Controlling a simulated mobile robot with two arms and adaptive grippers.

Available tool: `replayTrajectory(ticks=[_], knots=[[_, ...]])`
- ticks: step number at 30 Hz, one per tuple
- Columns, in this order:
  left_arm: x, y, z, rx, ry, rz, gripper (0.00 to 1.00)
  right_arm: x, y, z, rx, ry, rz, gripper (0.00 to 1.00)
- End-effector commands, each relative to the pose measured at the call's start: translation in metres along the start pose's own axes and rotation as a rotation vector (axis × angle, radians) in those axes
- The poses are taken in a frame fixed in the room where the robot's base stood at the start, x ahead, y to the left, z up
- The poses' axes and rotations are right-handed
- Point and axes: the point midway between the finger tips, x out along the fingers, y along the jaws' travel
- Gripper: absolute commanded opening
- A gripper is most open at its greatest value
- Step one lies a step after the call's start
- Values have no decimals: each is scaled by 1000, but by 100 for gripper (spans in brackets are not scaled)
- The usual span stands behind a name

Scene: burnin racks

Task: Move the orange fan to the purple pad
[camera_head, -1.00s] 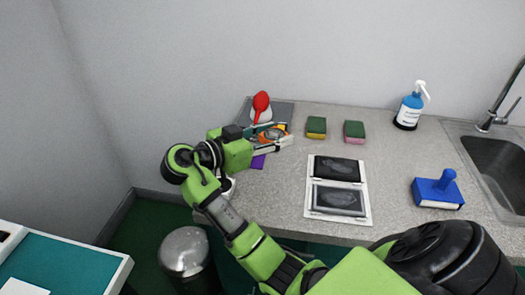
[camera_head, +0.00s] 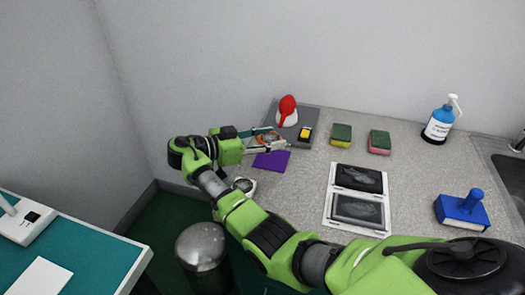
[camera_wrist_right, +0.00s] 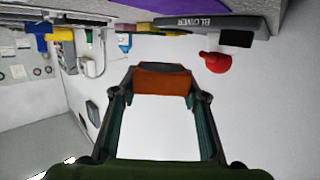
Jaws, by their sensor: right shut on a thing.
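My right gripper (camera_head: 272,140) is shut on the orange fan (camera_wrist_right: 162,80), which shows as an orange block between the fingertips in the right wrist view. In the head view the fan is small and partly hidden by the fingers. The purple pad (camera_head: 272,161) lies on the counter just in front of the gripper, its far edge close under the fingers. The pad also shows at the top of the right wrist view (camera_wrist_right: 165,9). How high the fan is above the counter is hard to tell. My left gripper is not in view.
The grey blower base (camera_head: 308,117) with a red-topped white part (camera_head: 287,112) and a yellow button (camera_head: 305,133) stands behind the gripper.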

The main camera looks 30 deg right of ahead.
Motion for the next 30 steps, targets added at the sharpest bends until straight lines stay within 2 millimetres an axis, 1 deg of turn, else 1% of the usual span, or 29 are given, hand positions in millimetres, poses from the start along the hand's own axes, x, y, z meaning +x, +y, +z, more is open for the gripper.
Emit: replayTrajectory(ticks=[3,9,16,18,21,24,30], knots=[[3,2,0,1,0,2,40,0,-10,13,-3,0,0,20],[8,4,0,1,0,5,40,0,-20,26,1,0,1,20],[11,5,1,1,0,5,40,-1,-26,32,1,0,-1,20],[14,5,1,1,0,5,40,-1,-29,38,0,0,-1,20],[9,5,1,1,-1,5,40,2,-28,49,-4,0,1,20],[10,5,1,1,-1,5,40,4,-28,60,-1,0,-1,20],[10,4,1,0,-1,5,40,5,-28,65,2,0,-1,20]])
